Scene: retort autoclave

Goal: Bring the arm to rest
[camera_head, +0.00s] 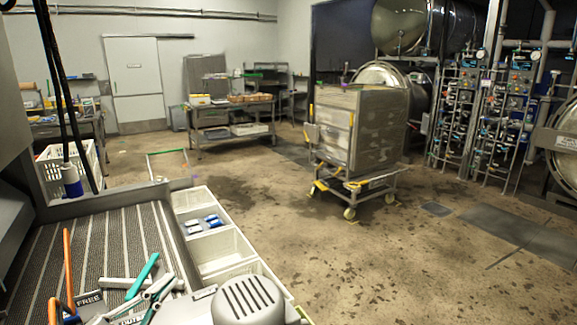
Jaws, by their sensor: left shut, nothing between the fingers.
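My left gripper (148,285) shows low at the left, over the dark ribbed belt surface (115,235). It has grey and teal finger parts, and it is shut with nothing held. Grey parts overlap around it, so its exact outline is hard to make out. My right gripper is not in view.
White bins (222,250) line the belt's right side, one holding small blue and white items. Orange hooked bars (67,265) rise at lower left. A ribbed grey cover (248,300) is at the bottom. A wheeled cart (358,135) stands beyond open floor, before autoclaves (385,78).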

